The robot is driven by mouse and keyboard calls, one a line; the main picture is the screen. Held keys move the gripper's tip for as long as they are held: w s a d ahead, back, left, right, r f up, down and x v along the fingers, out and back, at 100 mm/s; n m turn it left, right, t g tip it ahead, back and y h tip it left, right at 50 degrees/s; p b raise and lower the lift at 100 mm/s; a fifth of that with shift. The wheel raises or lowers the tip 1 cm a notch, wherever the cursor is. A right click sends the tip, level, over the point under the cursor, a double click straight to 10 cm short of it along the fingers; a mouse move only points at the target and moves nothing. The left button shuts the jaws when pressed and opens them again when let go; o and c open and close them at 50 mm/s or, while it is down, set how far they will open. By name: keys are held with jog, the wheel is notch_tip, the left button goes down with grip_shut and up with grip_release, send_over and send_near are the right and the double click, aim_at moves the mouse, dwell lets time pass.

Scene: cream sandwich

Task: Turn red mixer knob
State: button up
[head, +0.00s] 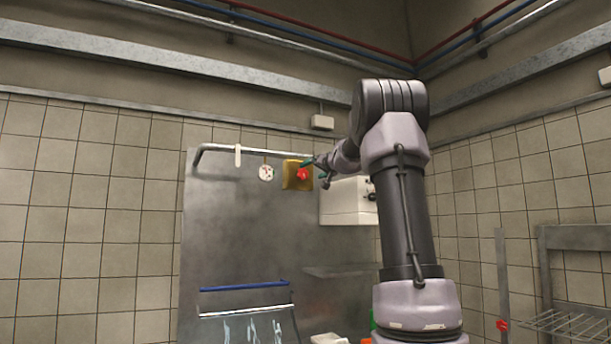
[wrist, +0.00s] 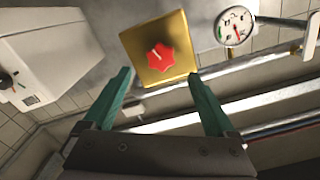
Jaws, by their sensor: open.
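The red mixer knob (head: 303,174) sits on a square yellow plate (head: 290,181) high on the steel panel. In the wrist view the red knob (wrist: 160,57) is star-shaped with a pale mark, in the middle of the gold plate (wrist: 178,27). My gripper (wrist: 160,80) is open, with two green fingers spread apart. The fingertips appear to either side of the lower part of the plate in the wrist view; I cannot tell how far they are from the knob. In the head view my gripper (head: 315,169) is just right of the knob, and nothing is between its fingers.
A round white gauge (head: 266,173) hangs left of the plate. A white box (head: 346,201) with a dark dial is to the right. A metal pipe (head: 250,151) runs along the panel's top. A blue bar (head: 243,286) and hanging utensils are lower down.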

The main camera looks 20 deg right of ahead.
aim_at(304, 174)
jog(key=w, duration=0.7)
jog(key=shift+w+a, duration=0.1)
jog(key=shift+a, duration=0.05)
jog(key=c, duration=1.4)
